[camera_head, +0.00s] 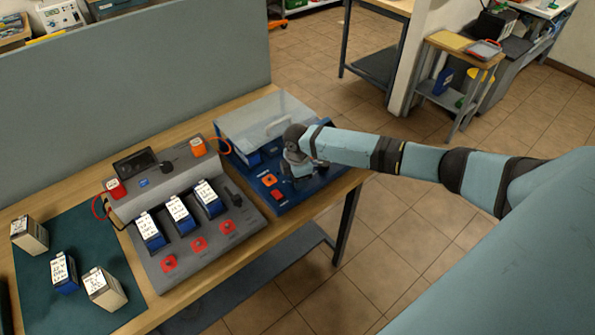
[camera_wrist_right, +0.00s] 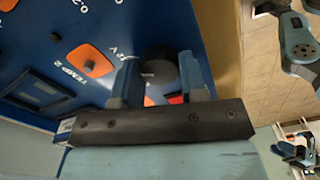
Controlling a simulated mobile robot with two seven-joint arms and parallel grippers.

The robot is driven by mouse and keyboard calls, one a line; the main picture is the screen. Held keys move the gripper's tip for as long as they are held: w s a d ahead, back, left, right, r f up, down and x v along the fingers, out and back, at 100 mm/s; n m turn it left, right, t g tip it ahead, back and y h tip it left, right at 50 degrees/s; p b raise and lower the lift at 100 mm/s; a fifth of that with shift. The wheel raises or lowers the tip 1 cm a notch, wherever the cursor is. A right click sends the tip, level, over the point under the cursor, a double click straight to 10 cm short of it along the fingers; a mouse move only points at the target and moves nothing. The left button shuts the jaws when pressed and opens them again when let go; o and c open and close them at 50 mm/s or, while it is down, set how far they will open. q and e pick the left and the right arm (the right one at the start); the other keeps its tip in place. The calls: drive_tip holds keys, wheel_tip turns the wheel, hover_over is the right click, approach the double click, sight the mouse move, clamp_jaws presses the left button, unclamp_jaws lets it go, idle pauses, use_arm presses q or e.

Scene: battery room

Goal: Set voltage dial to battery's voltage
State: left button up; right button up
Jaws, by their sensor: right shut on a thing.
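A blue panel device (camera_head: 318,185) stands at the right end of the workbench. My right gripper (camera_head: 297,165) reaches down onto it and hides part of its face. In the right wrist view, the right gripper's fingers (camera_wrist_right: 159,78) are shut on a dark round dial (camera_wrist_right: 158,62), one finger on each side. "12 V" is printed beside the dial; its pointer setting cannot be made out. White-labelled batteries (camera_head: 149,231) stand in the grey charger (camera_head: 190,262), and more batteries (camera_head: 63,272) stand on the green mat. Their labels are too small to read. My left gripper is not in view.
A clear lid (camera_head: 265,118) covers the back of the blue device. Orange buttons (camera_wrist_right: 90,60) and a dark display (camera_wrist_right: 35,90) are close to the right gripper. A grey partition (camera_head: 130,90) stands behind the bench (camera_head: 160,309). Floor lies open to the right.

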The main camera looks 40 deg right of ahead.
drive_tip(key=shift+m+p, duration=0.55)
drive_tip(key=shift+m, duration=0.25)
drive_tip(key=o, duration=0.9)
drive_tip(key=shift+o, duration=0.2)
